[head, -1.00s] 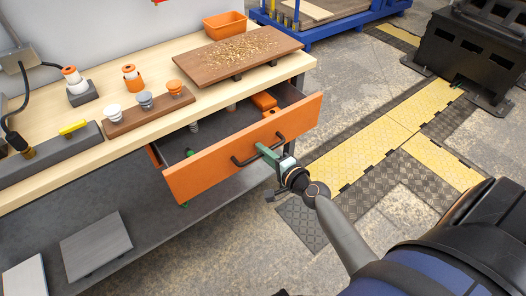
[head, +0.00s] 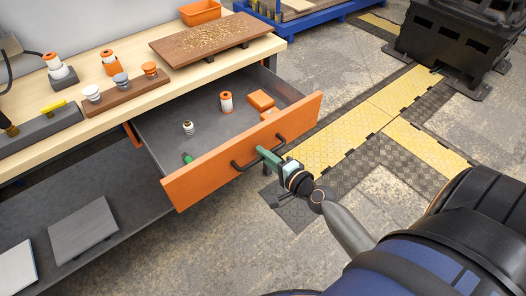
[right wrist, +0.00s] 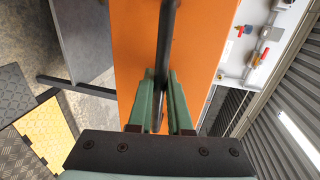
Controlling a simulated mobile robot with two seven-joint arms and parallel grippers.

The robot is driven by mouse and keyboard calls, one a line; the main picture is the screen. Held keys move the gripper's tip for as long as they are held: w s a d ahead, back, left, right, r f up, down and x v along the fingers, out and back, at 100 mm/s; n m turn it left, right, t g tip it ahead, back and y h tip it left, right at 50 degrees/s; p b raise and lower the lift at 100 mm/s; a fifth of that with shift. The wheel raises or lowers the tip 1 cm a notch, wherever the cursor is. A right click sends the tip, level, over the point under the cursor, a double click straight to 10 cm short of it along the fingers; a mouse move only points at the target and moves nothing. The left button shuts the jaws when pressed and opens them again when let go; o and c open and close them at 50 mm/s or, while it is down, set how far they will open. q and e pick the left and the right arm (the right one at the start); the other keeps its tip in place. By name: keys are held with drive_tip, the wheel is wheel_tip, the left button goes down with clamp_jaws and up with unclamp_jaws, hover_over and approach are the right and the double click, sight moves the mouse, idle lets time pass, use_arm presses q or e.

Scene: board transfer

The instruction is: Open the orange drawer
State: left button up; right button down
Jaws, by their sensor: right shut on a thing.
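The orange drawer (head: 190,186) under the workbench is pulled well out, and its grey inside shows in the head view. Its black bar handle (head: 240,166) runs along the front panel. In the right wrist view the green fingers (right wrist: 160,105) sit on either side of the dark handle bar (right wrist: 168,50), with the orange front (right wrist: 205,50) behind. My left gripper is not in view.
The drawer holds an orange-and-white spool (head: 226,102), orange blocks (head: 261,100), a small bulb-like part (head: 188,128) and a green item (head: 187,158). A board with shavings (head: 215,42) lies on the bench (head: 105,98). Open floor lies in front.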

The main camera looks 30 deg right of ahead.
drive_tip(key=c, duration=1.1)
unclamp_jaws()
drive_tip(key=shift+c, duration=0.2)
use_arm(q)
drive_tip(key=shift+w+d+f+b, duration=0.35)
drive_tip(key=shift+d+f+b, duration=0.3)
drive_tip(key=shift+b, duration=0.8)
use_arm(e)
drive_tip(key=v, duration=1.2)
drive_tip(key=shift+s, duration=0.25)
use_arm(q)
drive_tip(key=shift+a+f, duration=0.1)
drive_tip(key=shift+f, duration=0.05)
